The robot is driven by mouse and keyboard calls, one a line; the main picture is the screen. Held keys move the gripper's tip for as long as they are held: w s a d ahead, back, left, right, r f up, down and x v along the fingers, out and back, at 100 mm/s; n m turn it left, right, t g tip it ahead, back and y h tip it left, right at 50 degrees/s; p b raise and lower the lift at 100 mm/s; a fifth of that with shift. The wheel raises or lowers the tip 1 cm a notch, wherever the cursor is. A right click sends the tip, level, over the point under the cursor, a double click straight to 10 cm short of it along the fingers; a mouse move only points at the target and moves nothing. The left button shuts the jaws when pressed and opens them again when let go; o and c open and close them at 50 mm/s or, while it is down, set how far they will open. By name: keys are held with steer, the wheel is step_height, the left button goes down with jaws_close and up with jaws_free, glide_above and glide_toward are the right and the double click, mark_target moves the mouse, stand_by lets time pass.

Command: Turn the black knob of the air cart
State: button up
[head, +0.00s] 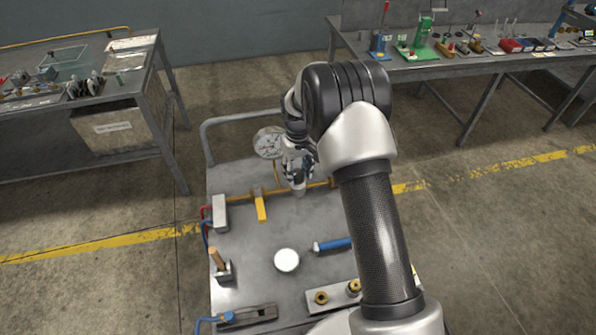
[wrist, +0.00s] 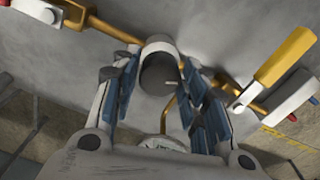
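The air cart (head: 240,265) has a grey metal top. Its black knob (wrist: 158,74) is a short dark cylinder with a white mark on its face, on a lighter round base. My gripper (wrist: 162,88) has its blue-padded fingers on both sides of the knob. A gap shows between the knob and the right finger; the left finger is close, and I cannot tell whether it touches. In the head view my gripper (head: 298,172) is over the yellow pipe at the cart's back, partly hidden by my arm.
A pressure gauge (head: 269,142) stands just behind my gripper. A yellow lever (head: 261,208) is to its left on the pipe. A white disc (head: 287,260) and a blue-handled tool (head: 332,245) lie nearer. Workbenches stand at the left and back right.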

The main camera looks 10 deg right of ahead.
mark_target(298, 173)
steer(key=shift+o, duration=1.3)
step_height(298, 173, up, 12)
steer(key=shift+r, duration=0.1)
